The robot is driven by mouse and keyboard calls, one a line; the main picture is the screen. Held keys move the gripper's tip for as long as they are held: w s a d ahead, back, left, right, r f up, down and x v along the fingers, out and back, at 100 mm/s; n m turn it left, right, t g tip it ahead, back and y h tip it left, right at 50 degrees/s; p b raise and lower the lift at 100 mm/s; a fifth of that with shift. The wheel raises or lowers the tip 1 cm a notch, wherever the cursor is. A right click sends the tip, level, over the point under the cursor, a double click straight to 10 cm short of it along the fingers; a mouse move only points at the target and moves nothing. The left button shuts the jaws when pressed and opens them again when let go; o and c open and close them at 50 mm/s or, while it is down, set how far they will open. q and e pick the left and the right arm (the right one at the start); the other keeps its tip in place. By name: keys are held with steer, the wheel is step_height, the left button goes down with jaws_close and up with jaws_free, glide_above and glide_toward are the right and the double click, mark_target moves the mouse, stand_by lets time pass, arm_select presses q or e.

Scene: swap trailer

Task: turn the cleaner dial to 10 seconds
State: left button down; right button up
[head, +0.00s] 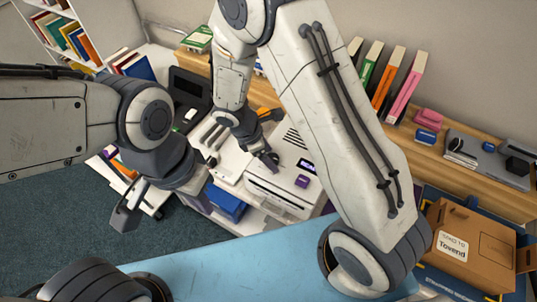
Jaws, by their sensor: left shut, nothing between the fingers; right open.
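A white boxy machine (262,185), which looks like the cleaner, stands on a low white stand in the middle of the head view. Its top bears a small dark lit display (306,166), too small to read, and a purple knob (302,181), which looks like the dial. My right gripper (271,137) is open above the machine's back left part, its lower finger a little left of the display and knob. It appears empty; I cannot tell whether it touches the machine. My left gripper (125,217) is shut and empty, well left of the machine, over the floor.
A blue surface (235,268) lies in front. A wooden shelf (425,158) at the back right holds books and small boxes. A cardboard box (470,247) stands at the right. Carpet (60,235) is clear at the left.

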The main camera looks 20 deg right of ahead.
steer(key=shift+a, duration=0.1)
jaws_close()
steer(key=shift+m, duration=0.3)
steer(key=shift+w+r+m+g+p, duration=0.1)
steer(key=shift+m+g+p, duration=0.35)
steer(key=shift+m, duration=0.35)
steer(key=m+g, duration=0.1)
steer(key=m, duration=0.1)
steer(key=shift+w+m+p, duration=0.1)
steer(key=shift+m+p, duration=0.2)
steer(key=shift+p, duration=0.05)
steer(key=m, duration=0.1)
steer(key=m+g+y, duration=0.1)
steer(key=m, duration=0.1)
steer(key=shift+w+d+m, duration=0.1)
steer(key=shift+d+m, duration=0.1)
steer(key=shift+m, duration=0.1)
steer(key=shift+w+d+m+g+y+p, duration=0.1)
steer(key=shift+m+g+y+p, duration=0.35)
steer(key=shift+m, duration=1.15)
